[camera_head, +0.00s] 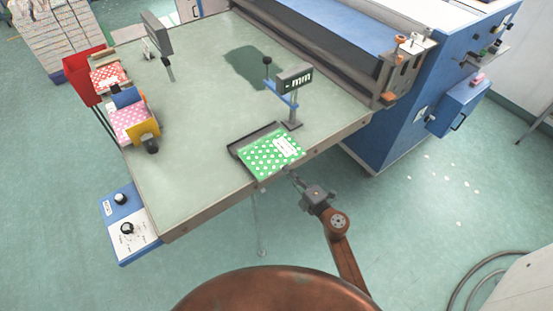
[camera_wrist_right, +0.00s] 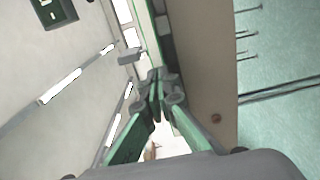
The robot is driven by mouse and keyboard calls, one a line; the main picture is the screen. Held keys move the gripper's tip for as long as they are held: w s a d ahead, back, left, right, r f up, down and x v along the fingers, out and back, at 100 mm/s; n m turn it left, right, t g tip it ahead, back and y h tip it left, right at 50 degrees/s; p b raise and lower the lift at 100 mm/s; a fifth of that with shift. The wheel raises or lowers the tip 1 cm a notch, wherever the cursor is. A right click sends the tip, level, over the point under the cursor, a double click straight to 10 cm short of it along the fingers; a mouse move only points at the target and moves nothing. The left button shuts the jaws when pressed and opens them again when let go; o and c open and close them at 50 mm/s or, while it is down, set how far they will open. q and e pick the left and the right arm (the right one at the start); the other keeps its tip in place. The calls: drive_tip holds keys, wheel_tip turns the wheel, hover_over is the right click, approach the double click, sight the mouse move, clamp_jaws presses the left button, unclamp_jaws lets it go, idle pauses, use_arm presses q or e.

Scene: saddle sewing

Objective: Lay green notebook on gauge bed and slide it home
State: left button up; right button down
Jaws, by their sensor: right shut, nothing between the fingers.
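The green notebook (camera_head: 262,157) with white dots and a pale label lies flat on the gauge bed near the table's front edge. The gauge bed's dark raised rim (camera_head: 250,137) shows along the notebook's back and left sides. The gauge display (camera_head: 295,77), reading "- mm", stands on a post behind it. My right gripper (camera_head: 292,177) is shut and empty just in front of the notebook's front edge. In the right wrist view, its fingertips (camera_wrist_right: 157,82) are together near a white and green edge; whether they touch it I cannot tell. My left gripper is not in view.
The table (camera_head: 200,180) is bare left of the gauge bed. A red bin (camera_head: 82,66) and holders with red and pink dotted notebooks (camera_head: 130,122) stand at its left edge. A blue machine (camera_head: 395,130) stands behind right. A control box (camera_head: 127,225) hangs at front left.

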sight(281, 163)
drive_tip(key=shift+x, duration=2.3)
drive_tip(key=p+v, duration=0.1)
drive_tip(key=v, duration=0.5)
idle(0.4)
